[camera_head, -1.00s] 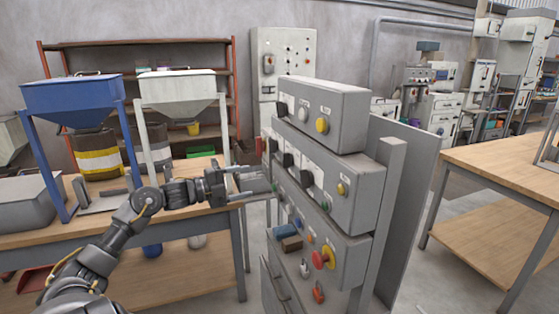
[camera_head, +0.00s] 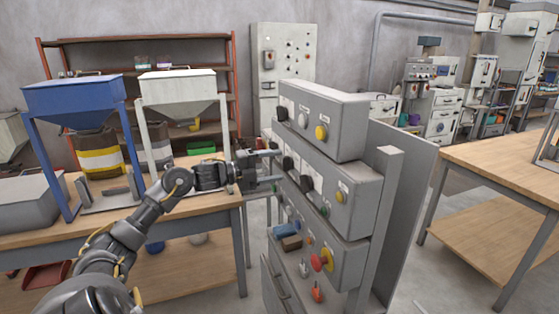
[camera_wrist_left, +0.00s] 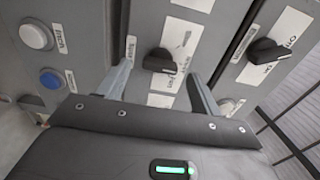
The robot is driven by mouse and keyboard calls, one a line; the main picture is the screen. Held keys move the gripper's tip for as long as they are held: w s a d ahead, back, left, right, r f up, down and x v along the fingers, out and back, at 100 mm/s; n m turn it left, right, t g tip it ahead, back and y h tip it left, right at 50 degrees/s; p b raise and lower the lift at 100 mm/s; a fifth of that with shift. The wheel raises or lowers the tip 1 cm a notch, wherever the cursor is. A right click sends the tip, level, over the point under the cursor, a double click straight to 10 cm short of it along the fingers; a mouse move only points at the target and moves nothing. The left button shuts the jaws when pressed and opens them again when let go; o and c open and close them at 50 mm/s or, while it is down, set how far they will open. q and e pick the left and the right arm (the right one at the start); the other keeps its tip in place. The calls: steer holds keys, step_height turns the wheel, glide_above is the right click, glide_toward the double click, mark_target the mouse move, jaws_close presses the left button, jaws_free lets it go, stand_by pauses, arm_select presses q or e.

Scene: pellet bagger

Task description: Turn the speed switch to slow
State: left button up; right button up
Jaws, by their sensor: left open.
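A black rotary switch (camera_wrist_left: 158,60) on a grey control box shows between the two fingers of my left gripper (camera_wrist_left: 160,85) in the left wrist view. Small labels sit around it, too small to read surely. The fingers stand on either side of the knob, open, and no grip on it shows. In the head view my left gripper (camera_head: 278,166) reaches the left face of the middle control box (camera_head: 352,195), level with a black knob (camera_head: 288,164). My right gripper is not in view.
A second black knob (camera_wrist_left: 268,51) with an ON label is to the right in the wrist view. A white button (camera_wrist_left: 37,35) and a blue button (camera_wrist_left: 52,79) are to the left. A red emergency knob (camera_head: 322,260) protrudes lower down. A wooden table (camera_head: 200,218) lies under my left arm.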

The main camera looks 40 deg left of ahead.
mark_target(287, 164)
arm_select(q)
steer(key=shift+p+x, duration=0.3)
steer(key=shift+x, duration=0.95)
steer(key=shift+c, duration=0.2)
steer(key=c, duration=0.9)
